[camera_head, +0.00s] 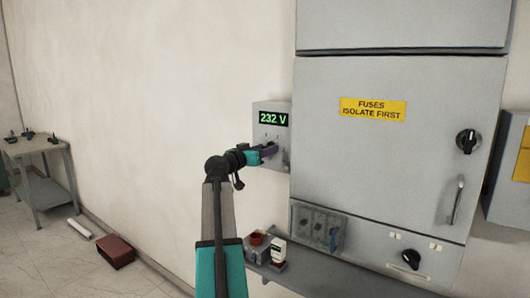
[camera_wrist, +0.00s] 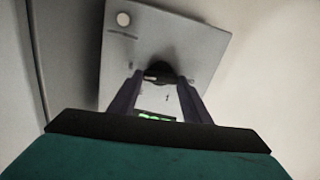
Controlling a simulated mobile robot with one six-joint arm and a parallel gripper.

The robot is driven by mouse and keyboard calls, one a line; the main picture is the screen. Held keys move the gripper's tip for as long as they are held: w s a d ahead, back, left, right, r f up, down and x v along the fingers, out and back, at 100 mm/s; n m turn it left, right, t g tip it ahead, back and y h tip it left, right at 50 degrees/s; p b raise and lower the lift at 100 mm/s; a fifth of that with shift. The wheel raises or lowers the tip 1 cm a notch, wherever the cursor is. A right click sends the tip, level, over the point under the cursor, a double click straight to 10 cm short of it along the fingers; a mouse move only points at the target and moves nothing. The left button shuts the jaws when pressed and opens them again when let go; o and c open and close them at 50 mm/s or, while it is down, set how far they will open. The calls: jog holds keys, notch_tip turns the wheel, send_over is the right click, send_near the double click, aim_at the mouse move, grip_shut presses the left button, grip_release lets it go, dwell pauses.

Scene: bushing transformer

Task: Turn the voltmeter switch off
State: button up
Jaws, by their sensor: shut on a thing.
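The voltmeter (camera_head: 271,107) is a small grey box on the wall, left of the large grey cabinet, and its display reads 232 V in green. My gripper (camera_head: 270,152) is at the lower part of its front face. In the wrist view the voltmeter panel (camera_wrist: 200,38) appears upside down, with the green display partly hidden behind my gripper. The black rotary switch (camera_wrist: 159,72) sits between my two fingertips, and my gripper (camera_wrist: 160,80) is shut on it. In the head view my gripper hides the switch.
The large grey cabinet (camera_head: 345,150) stands close on the right, with a yellow fuse label (camera_head: 373,109), black knobs and a handle (camera_head: 455,200). Below is a shelf (camera_head: 335,283) with small items. A side table (camera_head: 40,148) and a red box (camera_head: 115,251) are at left.

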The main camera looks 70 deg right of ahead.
jog(key=shift+s+f+n+p, duration=0.15)
jog(key=shift+n+p, duration=2.15)
jog(key=shift+n, duration=3.45)
jog(key=shift+w+f+n+p, duration=0.1)
jog(key=shift+n+p, duration=2.2)
jog(key=shift+n, duration=3.5)
jog(key=shift+s+f+n+p, duration=0.15)
jog(key=shift+n+p, duration=2.15)
jog(key=shift+n, duration=3.45)
jog(key=shift+w, duration=0.1)
jog(key=o, duration=1)
jog(key=shift+o, duration=0.2)
jog(key=shift+w+a, duration=0.1)
jog(key=shift+a, duration=0.1)
